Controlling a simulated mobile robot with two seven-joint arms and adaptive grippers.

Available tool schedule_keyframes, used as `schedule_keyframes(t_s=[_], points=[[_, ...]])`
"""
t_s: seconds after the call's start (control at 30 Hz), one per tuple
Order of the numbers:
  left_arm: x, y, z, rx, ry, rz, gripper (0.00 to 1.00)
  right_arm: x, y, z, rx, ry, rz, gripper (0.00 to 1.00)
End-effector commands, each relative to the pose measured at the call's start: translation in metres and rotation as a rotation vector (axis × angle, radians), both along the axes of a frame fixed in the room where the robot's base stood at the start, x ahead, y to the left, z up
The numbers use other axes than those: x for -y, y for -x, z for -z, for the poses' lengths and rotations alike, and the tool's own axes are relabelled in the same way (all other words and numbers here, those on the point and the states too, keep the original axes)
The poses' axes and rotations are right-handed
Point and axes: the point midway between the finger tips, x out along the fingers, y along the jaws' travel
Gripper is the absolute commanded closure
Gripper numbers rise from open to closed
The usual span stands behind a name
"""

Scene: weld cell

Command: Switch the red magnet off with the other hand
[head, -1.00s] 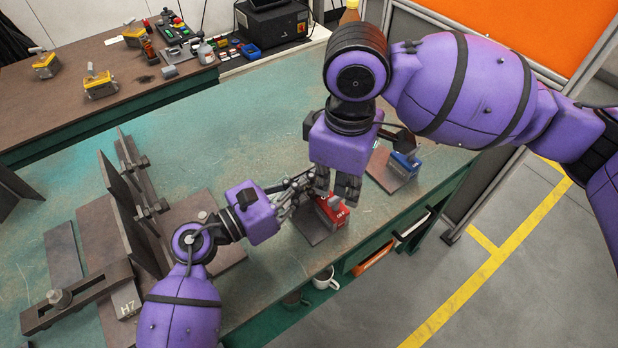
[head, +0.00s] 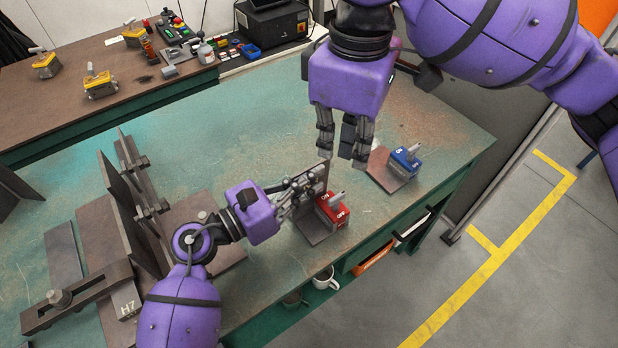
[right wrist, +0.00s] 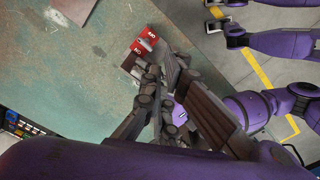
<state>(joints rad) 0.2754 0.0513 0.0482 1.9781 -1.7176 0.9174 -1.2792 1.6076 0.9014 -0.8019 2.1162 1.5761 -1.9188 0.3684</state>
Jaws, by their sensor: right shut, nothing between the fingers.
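The red magnet (head: 331,212) sits on a dark steel plate (head: 316,230) near the table's front edge, with ON and OFF marks on top. Its silver lever (head: 337,198) stands up from the top, tilted to the right. It also shows in the right wrist view (right wrist: 146,46), beyond my fingers. My left gripper (head: 304,188) is at the red magnet's left side, by a small upright brown plate (head: 325,173). Whether its fingers are closed on that plate is unclear. My right gripper (head: 344,157) is shut and empty, above and behind the red magnet, clear of its lever.
A blue magnet (head: 405,159) with an upright lever stands on another plate to the right. Upright plates and a clamp bar (head: 80,296) occupy the left of the green table. A mug (head: 325,278) sits on the shelf below. The table's back middle is clear.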

Motion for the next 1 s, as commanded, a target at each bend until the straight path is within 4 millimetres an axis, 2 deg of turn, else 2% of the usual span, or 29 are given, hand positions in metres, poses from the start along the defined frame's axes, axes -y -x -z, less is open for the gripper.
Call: schedule_keyframes(t_s=[0.03, 0.17, 0.43, 0.67, 1.0], points=[[-0.002, 0.001, 0.009, -0.012, -0.012, -0.001, 1.0, 0.0, 0.0, -0.006, 0.0, -0.001, 0.001, 1.0], [-0.002, 0.001, 0.009, -0.012, -0.012, -0.001, 1.0, 0.0, 0.0, -0.015, -0.001, -0.001, 0.001, 1.0], [-0.002, 0.001, 0.009, -0.012, -0.012, -0.001, 1.0, 0.0, 0.0, -0.016, -0.002, -0.001, 0.001, 1.0], [-0.002, 0.0, 0.004, -0.008, -0.01, -0.001, 1.0, 0.0, 0.0, -0.02, 0.002, 0.0, 0.001, 1.0], [-0.004, -0.004, -0.015, -0.001, -0.006, -0.002, 1.0, 0.0, 0.001, -0.039, 0.023, -0.001, 0.0, 1.0]])
